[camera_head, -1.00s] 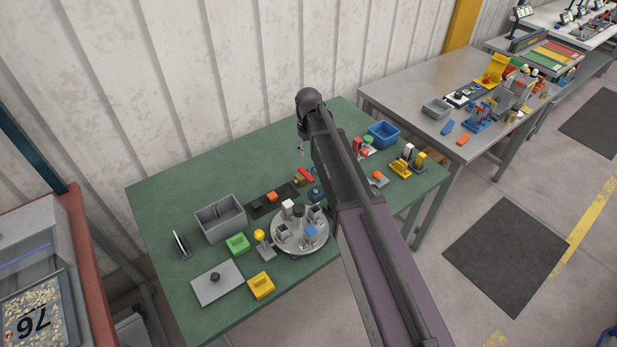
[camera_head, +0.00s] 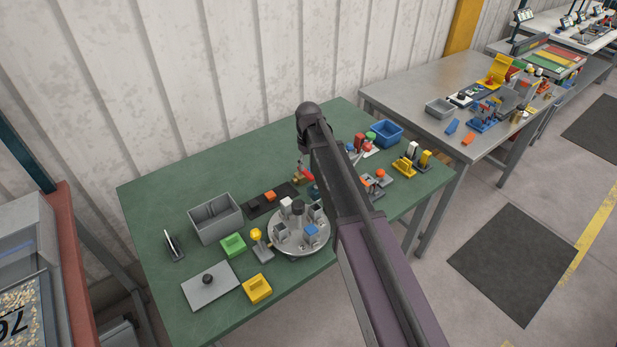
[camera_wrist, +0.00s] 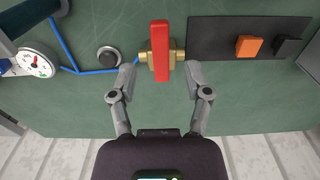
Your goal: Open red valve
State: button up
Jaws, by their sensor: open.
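The red valve handle (camera_wrist: 160,50) is a straight red bar over a brass valve body (camera_wrist: 178,54) in the wrist view. The bar stands upright in that picture, crosswise to the brass body. My gripper (camera_wrist: 161,78) is open, with one finger on each side of the bar's near end and nothing held. I cannot tell whether the fingers touch the brass body. In the head view the valve (camera_head: 303,174) is a small red and brass shape on the green table (camera_head: 165,190), partly hidden by my arm.
A gauge (camera_wrist: 36,62) with a blue hose (camera_wrist: 75,70) and a round dark knob (camera_wrist: 108,58) lie left of the valve. A black strip (camera_wrist: 215,38) bears orange and black blocks to its right. A round grey turntable (camera_head: 285,245) and a grey bin (camera_head: 216,222) stand nearby.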

aim_at(308, 174)
jog(key=shift+f+b, duration=1.8)
jog(key=shift+f, duration=0.3)
grip_shut()
